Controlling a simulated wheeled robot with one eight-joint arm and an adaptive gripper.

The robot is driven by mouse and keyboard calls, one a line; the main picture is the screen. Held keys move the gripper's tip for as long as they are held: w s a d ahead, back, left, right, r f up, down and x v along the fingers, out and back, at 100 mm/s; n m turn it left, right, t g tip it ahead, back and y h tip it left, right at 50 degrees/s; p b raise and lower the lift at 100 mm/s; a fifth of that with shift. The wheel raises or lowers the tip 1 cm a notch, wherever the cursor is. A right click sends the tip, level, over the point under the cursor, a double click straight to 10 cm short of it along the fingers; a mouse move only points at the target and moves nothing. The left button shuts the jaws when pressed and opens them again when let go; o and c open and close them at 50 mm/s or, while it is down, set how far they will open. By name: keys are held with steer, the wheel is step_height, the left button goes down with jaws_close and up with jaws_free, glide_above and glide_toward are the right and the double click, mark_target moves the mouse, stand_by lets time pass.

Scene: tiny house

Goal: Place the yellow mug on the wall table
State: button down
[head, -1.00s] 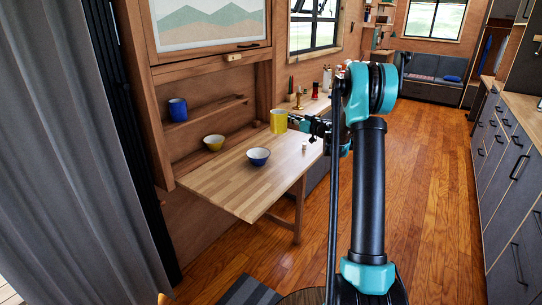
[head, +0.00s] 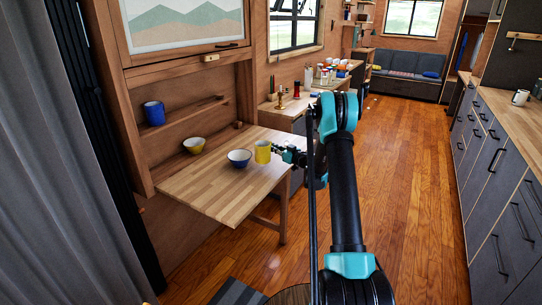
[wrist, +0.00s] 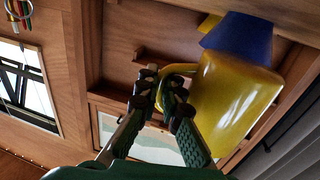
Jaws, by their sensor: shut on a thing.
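The yellow mug (head: 263,152) is upright at the right part of the wall table (head: 225,197), beside the blue bowl. I cannot tell whether its base touches the tabletop. My gripper (head: 279,152) reaches in from the right and is shut on the mug's handle. In the wrist view the yellow mug (wrist: 232,98) fills the right side, and my gripper's fingers (wrist: 168,88) close around its handle.
A blue-and-white bowl (head: 239,158) stands just left of the mug. A yellow bowl (head: 194,145) stands farther back, and a blue mug (head: 154,113) is on the shelf. The table's front half is clear.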

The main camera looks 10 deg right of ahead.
steer(key=shift+f, duration=2.05)
steer(key=shift+f, duration=0.15)
steer(key=c, duration=1.7)
jaws_free()
